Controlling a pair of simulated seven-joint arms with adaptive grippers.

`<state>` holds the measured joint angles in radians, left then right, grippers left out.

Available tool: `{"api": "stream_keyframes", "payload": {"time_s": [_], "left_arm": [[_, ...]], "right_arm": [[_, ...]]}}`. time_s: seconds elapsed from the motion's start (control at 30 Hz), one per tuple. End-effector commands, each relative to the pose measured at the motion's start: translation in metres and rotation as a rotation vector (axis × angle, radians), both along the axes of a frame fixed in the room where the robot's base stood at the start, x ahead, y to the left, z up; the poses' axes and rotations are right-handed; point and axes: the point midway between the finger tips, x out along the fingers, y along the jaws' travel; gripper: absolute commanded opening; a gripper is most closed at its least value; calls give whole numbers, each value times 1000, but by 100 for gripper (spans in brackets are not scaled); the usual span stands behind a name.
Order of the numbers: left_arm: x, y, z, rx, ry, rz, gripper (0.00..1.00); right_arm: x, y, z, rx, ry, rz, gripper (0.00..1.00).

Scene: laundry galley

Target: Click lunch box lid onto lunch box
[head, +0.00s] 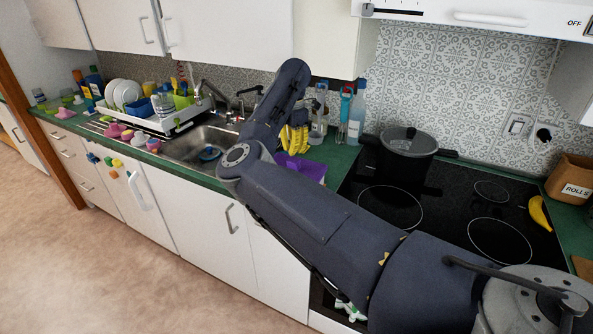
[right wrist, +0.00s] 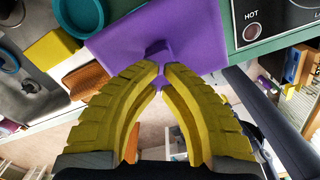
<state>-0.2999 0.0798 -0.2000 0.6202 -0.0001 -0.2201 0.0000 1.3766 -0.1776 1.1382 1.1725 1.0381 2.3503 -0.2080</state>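A purple lunch box lid (right wrist: 205,35) fills the top middle of the right wrist view, with a small raised tab at its near side. My right gripper (right wrist: 161,68) has its yellow fingertips almost together at this tab, with purple showing between them. In the head view the purple piece (head: 308,169) is at the green counter beside the sink, partly behind my right arm; the yellow fingers of the gripper (head: 293,140) are just above it. I cannot make out a separate lunch box or tell whether one is under the lid. My left gripper is not in view.
The sink (head: 199,142) and a dish rack (head: 160,119) are to the left. Bottles (head: 356,116) stand behind, against the tiles. A black pot (head: 408,143) stands on the hob (head: 457,213) to the right. A yellow sponge (right wrist: 50,50) and a teal round thing (right wrist: 76,17) are near the lid.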

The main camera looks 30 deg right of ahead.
Motion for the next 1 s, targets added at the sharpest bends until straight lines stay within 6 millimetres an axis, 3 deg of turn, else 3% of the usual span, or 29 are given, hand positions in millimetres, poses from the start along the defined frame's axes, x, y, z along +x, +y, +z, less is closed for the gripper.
{"api": "stream_keyframes", "payload": {"time_s": [1.0], "left_arm": [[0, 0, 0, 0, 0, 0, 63]], "right_arm": [[0, 0, -12, 0, 0, 0, 0]]}}
